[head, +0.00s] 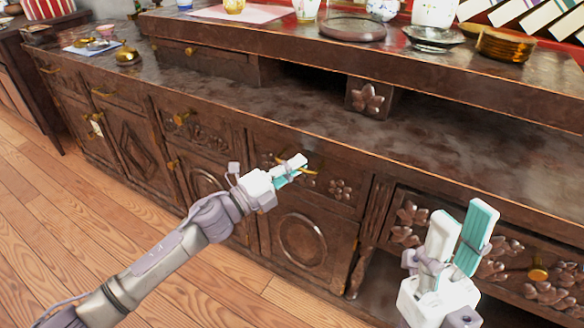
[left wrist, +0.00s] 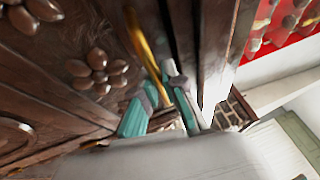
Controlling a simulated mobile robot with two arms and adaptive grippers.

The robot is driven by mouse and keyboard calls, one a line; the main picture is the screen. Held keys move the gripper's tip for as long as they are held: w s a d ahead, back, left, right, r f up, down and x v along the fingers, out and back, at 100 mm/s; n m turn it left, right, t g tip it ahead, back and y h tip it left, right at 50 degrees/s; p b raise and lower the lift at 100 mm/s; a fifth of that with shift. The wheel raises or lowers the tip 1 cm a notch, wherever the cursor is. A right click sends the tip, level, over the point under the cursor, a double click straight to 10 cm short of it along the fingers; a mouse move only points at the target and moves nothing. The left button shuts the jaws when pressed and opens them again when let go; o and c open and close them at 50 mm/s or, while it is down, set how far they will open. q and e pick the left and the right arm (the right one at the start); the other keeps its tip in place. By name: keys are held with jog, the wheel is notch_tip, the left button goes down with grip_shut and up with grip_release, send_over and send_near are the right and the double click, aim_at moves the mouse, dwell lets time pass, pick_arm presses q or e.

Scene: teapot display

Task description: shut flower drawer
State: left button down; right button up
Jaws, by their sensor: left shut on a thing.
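The flower drawer (head: 342,188) is in the middle of the dark wooden cabinet, with carved flowers on its front. Its front and one carved flower (left wrist: 98,72) fill the left of the left wrist view. My left gripper (head: 297,167) is at the drawer's gold handle (head: 311,172). In the left wrist view the gripper's teal-padded fingers (left wrist: 160,108) are closed around the lower end of the gold bar (left wrist: 147,45). I cannot tell how far the drawer stands out. My right gripper (head: 464,212) is open and empty in front of the cabinet's right part.
Another flower-carved front with a gold knob (head: 538,272) is at the lower right, near my right gripper. A raised shelf (head: 420,70) holds dishes and cups. The cabinet top (head: 270,115) is mostly bare. Open wooden floor (head: 80,240) lies at the left.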

pick_arm(q)
jog(key=c, duration=1.2)
grip_release()
jog(key=shift+w+d, duration=0.15)
jog(key=shift+w, duration=0.05)
jog(key=shift+c, duration=0.2)
jog(key=v, duration=1.2)
